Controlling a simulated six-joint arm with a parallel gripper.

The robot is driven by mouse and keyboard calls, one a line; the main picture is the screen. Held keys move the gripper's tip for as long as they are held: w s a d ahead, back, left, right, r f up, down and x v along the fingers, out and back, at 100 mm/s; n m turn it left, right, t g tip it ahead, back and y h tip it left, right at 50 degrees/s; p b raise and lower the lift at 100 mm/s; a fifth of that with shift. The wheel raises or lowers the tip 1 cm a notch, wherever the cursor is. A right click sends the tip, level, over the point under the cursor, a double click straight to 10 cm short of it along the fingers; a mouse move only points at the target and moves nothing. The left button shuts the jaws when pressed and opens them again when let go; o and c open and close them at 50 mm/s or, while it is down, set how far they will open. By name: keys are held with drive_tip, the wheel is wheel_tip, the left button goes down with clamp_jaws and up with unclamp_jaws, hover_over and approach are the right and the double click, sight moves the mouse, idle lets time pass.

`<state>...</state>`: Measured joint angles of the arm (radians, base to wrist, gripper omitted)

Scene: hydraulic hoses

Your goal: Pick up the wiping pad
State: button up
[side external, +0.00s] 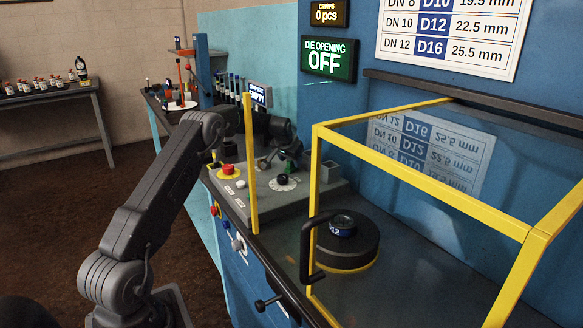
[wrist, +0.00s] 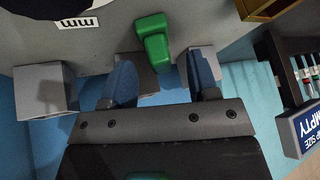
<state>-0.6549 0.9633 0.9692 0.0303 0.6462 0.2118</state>
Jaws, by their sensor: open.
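I cannot make out with certainty a wiping pad in either view. My gripper (wrist: 158,75) is open in the wrist view, its two bluish fingers spread apart. A green, bent-shaped object (wrist: 153,40) lies just beyond and between the fingertips, and nothing is visibly held. Small grey blocks stand around the fingers, one partly behind them. In the side view my gripper (side external: 284,158) hangs over the grey control panel (side external: 320,188), and a green patch shows beside it. The fingertips are small and dark there, so contact is unclear.
The panel carries a red button (side external: 228,169) and a black knob (side external: 282,180). A yellow-framed clear guard (side external: 317,150) with a black handle stands at the right, by a round black die (side external: 346,245). An EMPTY sign (wrist: 303,132) and a tube rack (wrist: 290,65) are close on the right.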

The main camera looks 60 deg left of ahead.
drive_tip(key=shift+w+a+f, duration=0.2)
drive_tip(key=shift+w+f, duration=0.05)
drive_tip(key=shift+f, duration=0.25)
drive_tip(key=shift+c, duration=0.4)
clamp_jaws()
